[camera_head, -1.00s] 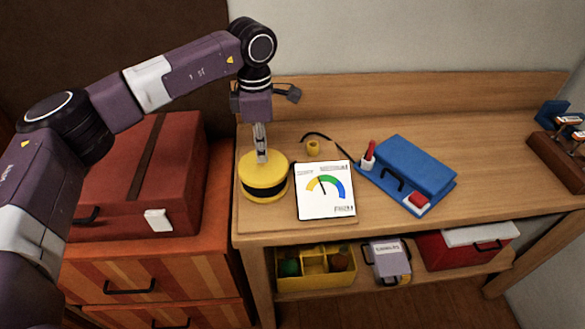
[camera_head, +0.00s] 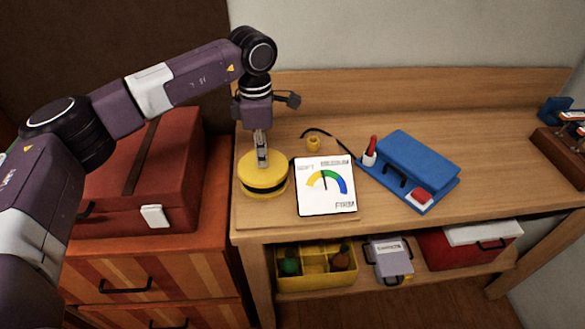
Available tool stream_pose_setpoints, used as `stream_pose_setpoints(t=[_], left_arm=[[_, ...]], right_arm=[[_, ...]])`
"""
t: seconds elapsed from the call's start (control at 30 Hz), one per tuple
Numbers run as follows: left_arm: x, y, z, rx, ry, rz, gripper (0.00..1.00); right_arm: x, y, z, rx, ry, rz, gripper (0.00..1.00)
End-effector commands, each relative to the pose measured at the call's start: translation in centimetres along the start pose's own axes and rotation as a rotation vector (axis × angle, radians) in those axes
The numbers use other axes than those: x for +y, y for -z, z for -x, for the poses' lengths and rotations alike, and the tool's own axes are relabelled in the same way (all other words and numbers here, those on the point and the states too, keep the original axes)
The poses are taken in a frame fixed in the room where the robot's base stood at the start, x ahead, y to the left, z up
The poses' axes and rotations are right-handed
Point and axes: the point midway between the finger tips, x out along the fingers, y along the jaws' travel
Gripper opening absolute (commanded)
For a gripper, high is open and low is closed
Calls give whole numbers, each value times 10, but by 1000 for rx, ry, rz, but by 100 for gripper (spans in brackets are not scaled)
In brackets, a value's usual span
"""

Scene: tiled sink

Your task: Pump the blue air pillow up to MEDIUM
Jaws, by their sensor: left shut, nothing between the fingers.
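A round yellow pump (camera_head: 262,172) with a black middle band stands at the left end of the wooden bench. My left gripper (camera_head: 262,163) is shut and points straight down, its tips at the pump's top. The pump is squeezed low and its black band shows only thinly. The gauge card (camera_head: 325,205) beside it has a yellow, green and blue arc marked SOFT, MEDIUM and FIRM. Its needle points nearly straight up, around where yellow meets green. My right gripper is out of view.
A red case (camera_head: 180,185) stands left. A yellow crate (camera_head: 305,283), grey case (camera_head: 388,263) and red-white box (camera_head: 460,250) are on the shelf below. The bench's right part is mostly clear.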

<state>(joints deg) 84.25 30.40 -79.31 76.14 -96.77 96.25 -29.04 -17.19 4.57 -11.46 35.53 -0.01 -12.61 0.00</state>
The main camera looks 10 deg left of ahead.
Motion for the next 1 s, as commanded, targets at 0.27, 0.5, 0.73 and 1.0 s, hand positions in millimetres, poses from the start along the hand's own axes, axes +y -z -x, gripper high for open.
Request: stream_pose_setpoints(t=[0.27, 0.5, 0.73, 1.0], left_arm=[[-1, 0, -6, 2, 3, 0, 0], [-1, 0, -11, 3, 4, 0, 0], [-1, 0, -19, 2, 4, 0, 0], [-1, 0, 4, 2, 4, -1, 0]], right_arm=[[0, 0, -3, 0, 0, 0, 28], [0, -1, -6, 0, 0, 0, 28], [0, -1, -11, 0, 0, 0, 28], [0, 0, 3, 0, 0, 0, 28]])
